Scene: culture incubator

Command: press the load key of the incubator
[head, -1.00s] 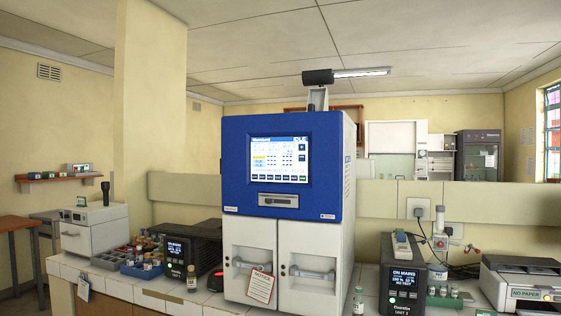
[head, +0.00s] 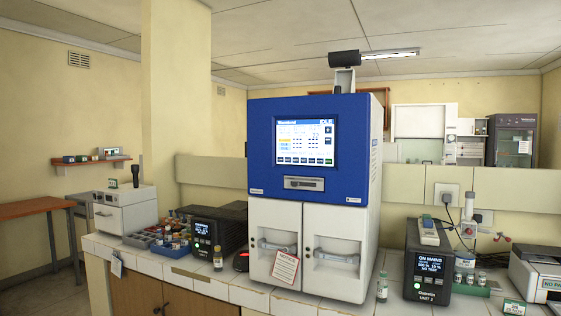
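The incubator (head: 262,190) stands upright on the tiled bench, with a blue upper front and two white lower doors. Its lit touchscreen (head: 306,143) is in the upper front and shows rows of small text. A row of small keys (head: 306,161) runs along the screen's bottom edge, one of them green at the right. Their labels are too small to read, so I cannot tell which is the load key. A slot panel (head: 304,183) sits below the screen. Both doors look closed. Neither of my grippers is in view.
A black unit (head: 428,262) and a small vial (head: 382,287) stand right of the incubator. A brown-capped bottle (head: 218,259), a blue tray (head: 170,254) and another black unit (head: 222,229) stand left. A notice (head: 285,268) hangs on the doors. Floor shows at the lower left.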

